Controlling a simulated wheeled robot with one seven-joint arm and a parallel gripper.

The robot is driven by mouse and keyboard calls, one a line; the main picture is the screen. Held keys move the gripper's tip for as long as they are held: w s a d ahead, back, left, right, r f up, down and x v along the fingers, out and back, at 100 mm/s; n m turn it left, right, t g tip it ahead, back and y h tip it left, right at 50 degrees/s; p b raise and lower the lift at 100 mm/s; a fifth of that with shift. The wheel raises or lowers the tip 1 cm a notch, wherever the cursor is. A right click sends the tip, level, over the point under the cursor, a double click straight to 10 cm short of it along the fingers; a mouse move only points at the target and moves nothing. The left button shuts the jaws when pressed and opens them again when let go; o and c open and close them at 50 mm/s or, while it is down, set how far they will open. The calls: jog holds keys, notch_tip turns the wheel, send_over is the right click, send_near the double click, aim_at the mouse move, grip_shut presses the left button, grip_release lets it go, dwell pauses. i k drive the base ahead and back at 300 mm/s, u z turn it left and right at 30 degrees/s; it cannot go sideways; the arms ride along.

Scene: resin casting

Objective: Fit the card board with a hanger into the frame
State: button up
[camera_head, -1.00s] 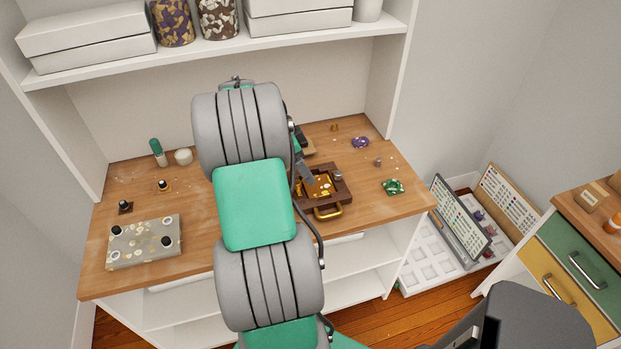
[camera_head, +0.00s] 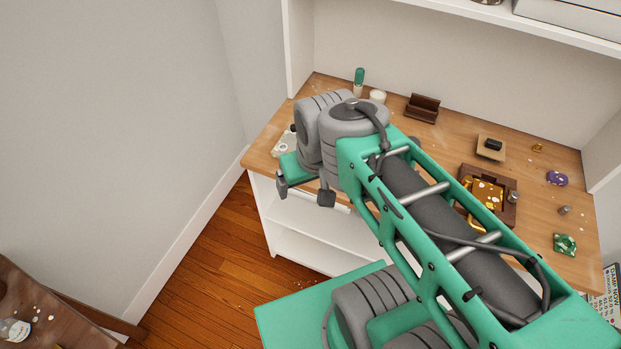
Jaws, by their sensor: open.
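A dark brown square frame (camera_head: 509,213) lies on the right half of the wooden table, with a gold inset speckled white inside it. A curved gold handle at its front is partly hidden by my arm. I cannot tell for sure which piece is the card board with a hanger. A printed board (camera_head: 610,284) shows only partly at the right edge.
Behind the frame are a black block on a wooden base (camera_head: 490,155) and a dark brown holder (camera_head: 423,108). A purple piece (camera_head: 557,178) and a green piece (camera_head: 564,244) lie at right. A speckled board (camera_head: 280,149) is mostly hidden by my arm.

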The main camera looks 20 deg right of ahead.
aim_at(507, 215)
jog(key=z, duration=2.2)
jog(key=k, duration=0.5)
jog(key=u, duration=1.25)
jog(key=i, duration=0.6)
jog(key=z, duration=0.45)
